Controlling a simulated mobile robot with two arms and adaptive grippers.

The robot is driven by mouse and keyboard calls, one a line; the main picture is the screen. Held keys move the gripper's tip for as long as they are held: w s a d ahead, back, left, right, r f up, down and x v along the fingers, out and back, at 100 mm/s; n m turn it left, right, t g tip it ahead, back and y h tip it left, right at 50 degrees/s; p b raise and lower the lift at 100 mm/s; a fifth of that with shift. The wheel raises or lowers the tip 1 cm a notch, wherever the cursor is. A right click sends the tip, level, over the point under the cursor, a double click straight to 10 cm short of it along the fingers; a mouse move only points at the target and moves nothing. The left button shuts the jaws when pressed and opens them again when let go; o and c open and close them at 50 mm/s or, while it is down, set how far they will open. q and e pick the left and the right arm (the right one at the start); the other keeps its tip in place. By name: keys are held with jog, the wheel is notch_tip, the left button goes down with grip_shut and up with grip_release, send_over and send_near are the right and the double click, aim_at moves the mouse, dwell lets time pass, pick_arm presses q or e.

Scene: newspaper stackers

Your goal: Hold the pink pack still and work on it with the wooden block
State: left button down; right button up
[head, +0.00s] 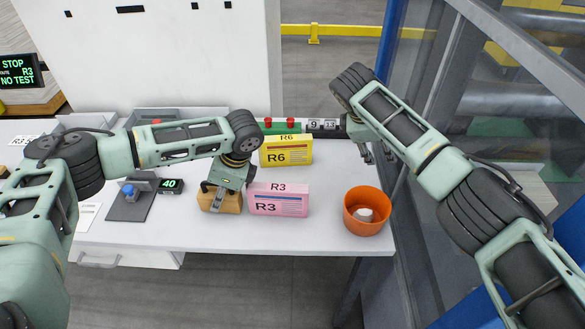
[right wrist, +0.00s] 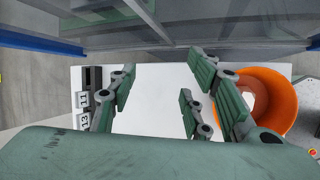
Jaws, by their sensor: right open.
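The pink R3 pack (head: 279,201) stands on the white table near its front edge. The wooden block (head: 234,204) is at the pack's left end, close beside it. My left gripper (head: 219,196) is down at the block, with one finger in front of its near face. The far finger is mostly hidden, so its grip on the block is unclear. My right gripper (head: 373,153) is open and empty above the table, behind and right of the pack. In the right wrist view its spread fingers (right wrist: 160,98) have only bare white table between them.
A yellow R6 pack (head: 287,152) stands behind the pink pack. An orange pot (head: 367,222) with something white inside is at the right front edge. A dark stand with a blue knob (head: 128,192) and a display reading 40 (head: 170,186) are at left. Glass panelling borders the right.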

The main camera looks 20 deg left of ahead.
jog(key=r, duration=0.2)
pick_arm(q)
jog(key=shift+a, duration=0.1)
pick_arm(e)
jog(key=n+g+y, duration=0.1)
jog(key=g+y, duration=0.3)
send_near(292, 201)
jog(key=shift+w+d+f, duration=0.1)
jog(key=shift+w+f, duration=0.1)
jog(key=shift+w, duration=0.75)
jog(key=shift+s+f, duration=0.1)
jog(key=shift+f, duration=0.1)
notch_tip(292, 201, down, 11)
jog(key=shift+f, duration=0.25)
grip_shut()
